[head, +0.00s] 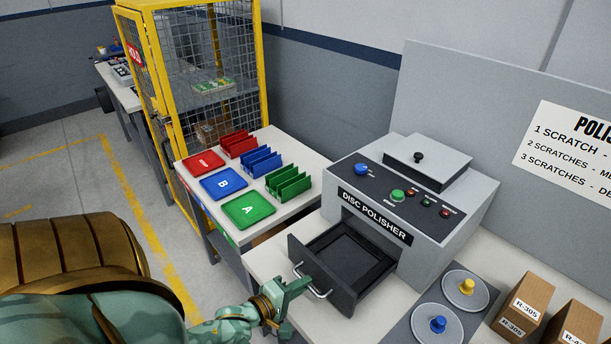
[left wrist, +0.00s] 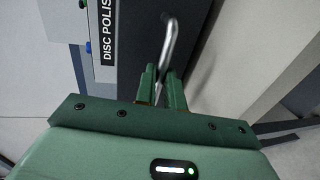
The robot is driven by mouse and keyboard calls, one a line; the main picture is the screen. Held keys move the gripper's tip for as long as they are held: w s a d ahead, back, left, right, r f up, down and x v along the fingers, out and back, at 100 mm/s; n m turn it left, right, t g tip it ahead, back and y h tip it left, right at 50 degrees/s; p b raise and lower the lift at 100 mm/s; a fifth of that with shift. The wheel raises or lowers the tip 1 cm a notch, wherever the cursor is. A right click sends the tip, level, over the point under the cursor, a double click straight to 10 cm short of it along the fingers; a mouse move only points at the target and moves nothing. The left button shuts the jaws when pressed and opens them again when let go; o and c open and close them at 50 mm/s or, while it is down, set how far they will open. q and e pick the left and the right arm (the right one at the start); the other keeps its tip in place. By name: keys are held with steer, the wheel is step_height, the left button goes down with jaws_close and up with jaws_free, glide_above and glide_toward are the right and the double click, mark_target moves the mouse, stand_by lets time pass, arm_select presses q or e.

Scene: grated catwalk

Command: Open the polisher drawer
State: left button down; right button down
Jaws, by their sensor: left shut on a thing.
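The grey disc polisher (head: 420,190) stands on a white bench. Its dark drawer (head: 298,251) is pulled out from the front, and the inside shows empty. A silver bar handle (head: 322,294) is on the drawer front. My left gripper (head: 304,284) is at this handle and shut on it. In the left wrist view the handle (left wrist: 171,38) runs down between the two green fingers of the left gripper (left wrist: 163,72). The fingers hide part of the handle. My right gripper is not in view.
Left of the polisher is a bench with red, blue and green trays (head: 249,209) and racks (head: 289,184). On the right are two discs with knobs (head: 466,291) and cardboard boxes (head: 528,305). A yellow-framed cage (head: 260,80) stands behind.

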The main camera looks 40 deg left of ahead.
arm_select(q)
steer(key=c, duration=1.5)
jaws_free()
steer(key=p+v, duration=0.1)
steer(key=v, duration=1.5)
steer(key=shift+s+a, duration=0.1)
